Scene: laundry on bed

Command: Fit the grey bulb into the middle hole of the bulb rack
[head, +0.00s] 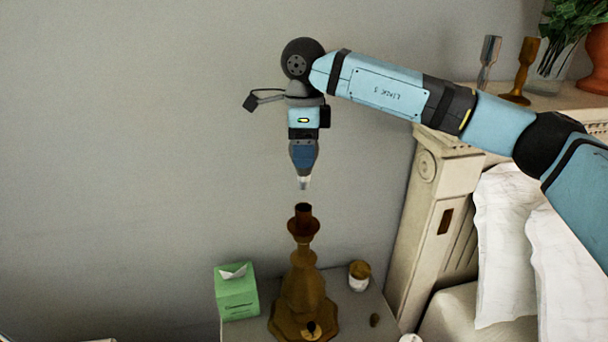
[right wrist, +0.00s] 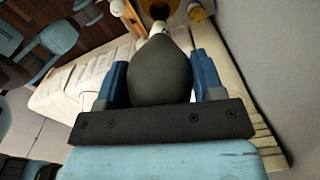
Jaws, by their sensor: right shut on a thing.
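My right gripper (head: 304,168) is shut on the grey bulb and holds it upright, base down. In the right wrist view the dark grey bulb (right wrist: 160,75) sits between the two blue fingers (right wrist: 160,85). Its pale metal base (head: 304,183) points down, with a small gap above the socket of a brown lamp stand (head: 303,258). The stand's top is partly seen beyond the bulb base in the right wrist view (right wrist: 160,8). No rack with several holes is seen. My left gripper is out of view.
The stand is on a small bedside table (head: 348,308) with a green tissue box (head: 238,295) at left and a lidded jar (head: 359,276) at right. The wall behind is bare.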

